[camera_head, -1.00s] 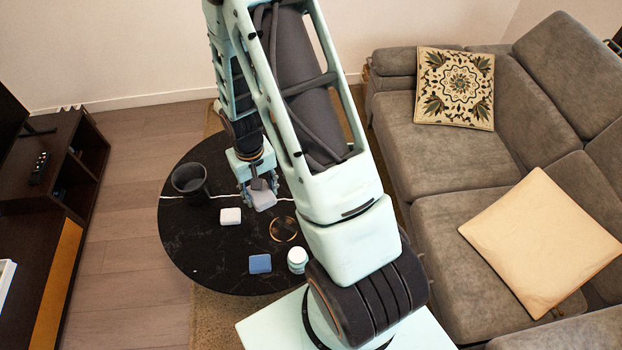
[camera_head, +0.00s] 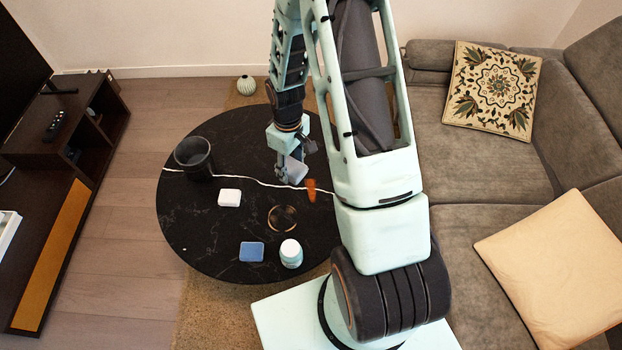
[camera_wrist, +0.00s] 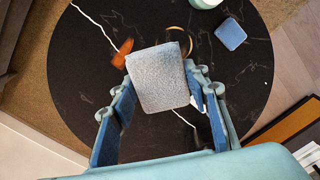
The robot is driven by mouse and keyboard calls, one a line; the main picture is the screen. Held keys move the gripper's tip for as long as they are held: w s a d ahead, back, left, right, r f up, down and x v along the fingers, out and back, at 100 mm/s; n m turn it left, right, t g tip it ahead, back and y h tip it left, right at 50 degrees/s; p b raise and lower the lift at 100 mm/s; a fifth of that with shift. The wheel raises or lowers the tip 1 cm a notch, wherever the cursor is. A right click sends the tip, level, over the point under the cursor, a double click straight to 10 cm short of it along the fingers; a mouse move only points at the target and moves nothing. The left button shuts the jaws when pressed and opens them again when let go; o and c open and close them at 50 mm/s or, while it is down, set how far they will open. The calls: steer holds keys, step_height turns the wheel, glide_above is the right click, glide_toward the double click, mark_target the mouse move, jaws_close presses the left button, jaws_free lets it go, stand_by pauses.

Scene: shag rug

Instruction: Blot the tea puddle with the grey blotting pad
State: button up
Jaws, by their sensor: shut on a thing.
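The grey blotting pad (camera_wrist: 158,77) is held between the fingers of my gripper (camera_wrist: 158,98). In the head view my gripper (camera_head: 291,163) is over the far right part of the round black table (camera_head: 200,235), with the pad (camera_head: 293,174) at its lower end. The tea puddle (camera_head: 311,190) is a small orange-brown patch just right of the pad. In the wrist view the puddle (camera_wrist: 122,53) lies beside the pad's left edge, uncovered. I cannot tell how high the pad is above the table.
On the table are a black pot (camera_head: 194,157), a white block (camera_head: 229,197), a blue pad (camera_head: 252,251), a white jar (camera_head: 291,253) and a thin gold ring (camera_head: 283,218). The sofa (camera_head: 480,185) is at right, a dark cabinet (camera_head: 60,190) at left. A vase (camera_head: 246,85) stands behind the table.

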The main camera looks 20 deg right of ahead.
steer(key=w+d+f+n+b, duration=0.2)
steer(key=f+n+b, duration=0.2)
steer(key=f, duration=0.1)
steer(key=w+d+f+n+b, duration=0.2)
steer(key=w+f+n+b, duration=0.15)
steer(key=f+b, duration=0.2)
steer(key=n+b, duration=0.8)
steer(key=n, duration=0.1)
glide_toward(310, 187)
steer(key=shift+a+f+b, duration=0.1)
steer(key=shift+f+b, duration=1.95)
steer(key=shift+f, duration=0.8)
steer(key=shift+s+f, duration=0.1)
steer(key=shift+f, duration=0.45)
steer(key=shift+r, duration=0.1)
step_height(310, 187, up, 7)
steer(key=p, duration=0.4)
steer(key=shift+p, duration=0.35)
